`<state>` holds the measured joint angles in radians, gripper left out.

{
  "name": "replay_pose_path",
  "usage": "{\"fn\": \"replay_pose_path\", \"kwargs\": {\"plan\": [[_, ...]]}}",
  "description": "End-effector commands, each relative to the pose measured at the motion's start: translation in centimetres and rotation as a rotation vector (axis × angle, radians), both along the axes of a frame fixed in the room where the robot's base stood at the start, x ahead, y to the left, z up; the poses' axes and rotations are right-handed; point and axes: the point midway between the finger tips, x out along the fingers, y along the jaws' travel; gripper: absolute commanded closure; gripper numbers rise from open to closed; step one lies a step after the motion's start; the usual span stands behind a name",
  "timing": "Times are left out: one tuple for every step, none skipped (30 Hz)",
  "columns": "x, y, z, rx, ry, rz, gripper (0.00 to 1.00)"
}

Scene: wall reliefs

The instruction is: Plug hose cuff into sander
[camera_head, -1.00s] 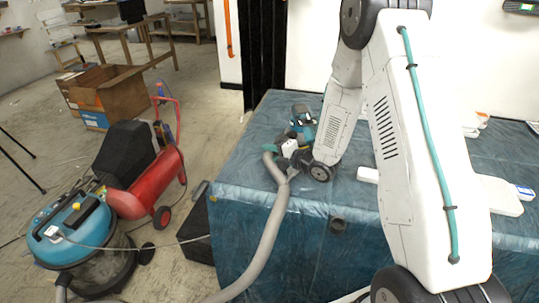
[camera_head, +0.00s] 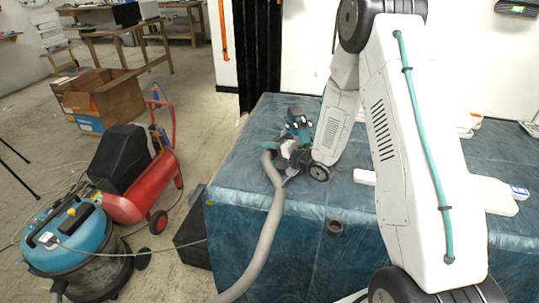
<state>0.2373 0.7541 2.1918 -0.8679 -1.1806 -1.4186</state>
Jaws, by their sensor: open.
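The sander (camera_head: 298,121) is a teal and black tool on the sheet-covered table, just beyond my gripper. The grey hose (camera_head: 265,235) rises from the floor over the table's front edge. Its upper end (camera_head: 268,160) bends beside my gripper, near the sander. My gripper (camera_head: 287,160) is low over the table at the end of my white arm, with the hose end close against it. The fingers are small and partly hidden. I cannot tell whether the hose cuff touches the sander.
A dark ring-shaped piece (camera_head: 334,228) lies near the table's (camera_head: 230,220) front edge. White objects (camera_head: 495,195) lie at the right. A blue vacuum (camera_head: 75,240), a red compressor (camera_head: 135,185) and cardboard boxes (camera_head: 105,100) stand on the floor at left.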

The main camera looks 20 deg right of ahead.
Motion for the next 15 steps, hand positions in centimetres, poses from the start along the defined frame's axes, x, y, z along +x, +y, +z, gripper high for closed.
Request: {"fn": "replay_pose_path", "kwargs": {"plan": [[-0.1, -0.1, 0.1, 0.0, 0.0, -0.001, 0.44], [-0.3, -0.3, 0.1, 0.0, 0.0, -0.001, 0.44], [-0.6, -0.5, 0.2, 0.0, 0.0, -0.001, 0.44], [-0.9, -0.7, 0.3, 0.0, 0.0, -0.002, 0.44], [-1.3, -1.0, 0.5, -0.001, 0.0, -0.003, 0.44], [-1.8, -1.4, 0.7, 0.001, -0.001, -0.004, 0.44], [-2.2, -1.6, 0.8, 0.001, -0.001, -0.004, 0.44], [-2.7, -2.0, 0.9, 0.001, 0.0, -0.004, 0.44], [-3.3, -2.4, 1.1, 0.0, 0.0, -0.004, 0.44], [-3.7, -2.7, 1.3, 0.0, 0.0, -0.005, 0.44], [-4.1, -2.9, 1.4, 0.001, 0.0, -0.004, 0.44], [-4.6, -3.2, 1.5, 0.001, 0.0, -0.004, 0.44], [-4.9, -3.5, 1.6, 0.0, 0.0, -0.004, 0.44], [-5.2, -3.7, 1.7, 0.0, 0.0, -0.004, 0.44], [-5.6, -3.8, 1.8, 0.0, 0.0, -0.003, 0.44]]}}
